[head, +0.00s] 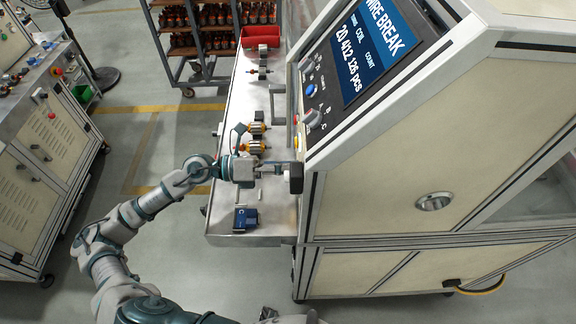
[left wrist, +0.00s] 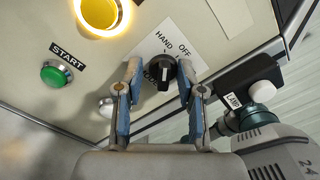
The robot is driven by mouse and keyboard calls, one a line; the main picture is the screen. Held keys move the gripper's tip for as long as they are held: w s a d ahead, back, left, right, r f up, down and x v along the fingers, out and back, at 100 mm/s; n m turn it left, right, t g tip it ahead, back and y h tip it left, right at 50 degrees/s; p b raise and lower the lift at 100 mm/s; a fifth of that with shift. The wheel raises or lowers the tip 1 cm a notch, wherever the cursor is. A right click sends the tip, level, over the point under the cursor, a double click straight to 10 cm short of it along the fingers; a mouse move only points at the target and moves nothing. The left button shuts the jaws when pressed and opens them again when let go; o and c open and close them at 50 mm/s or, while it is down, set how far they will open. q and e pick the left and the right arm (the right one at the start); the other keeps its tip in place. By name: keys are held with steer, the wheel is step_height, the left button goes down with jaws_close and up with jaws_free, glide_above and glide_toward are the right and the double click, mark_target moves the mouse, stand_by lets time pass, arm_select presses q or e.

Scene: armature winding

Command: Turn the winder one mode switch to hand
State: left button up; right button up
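The mode switch is a black rotary knob (left wrist: 163,72) on a white plate in the left wrist view. The plate reads HAND and OFF, with a third label partly hidden at the left finger. The knob's white mark shows on its lower part, away from HAND and OFF. My left gripper (left wrist: 158,73) is open, its blue fingers on either side of the knob. I cannot tell whether either finger touches it. In the head view, my left gripper (head: 278,171) is at the machine's lower front edge, and the knob is not clearly visible there. My right gripper is not in view.
A green START button (left wrist: 57,74) and a lit yellow ring (left wrist: 100,14) are near the knob. A black box (left wrist: 250,82) is close on the right. The winder's screen (head: 370,52) reads WIRE BREAK. A blue block (head: 245,218) lies on the metal bench (head: 272,205).

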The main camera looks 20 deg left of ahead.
arm_select(q)
steer(key=shift+s, duration=0.15)
steer(key=v, duration=1.2)
stand_by(0.4)
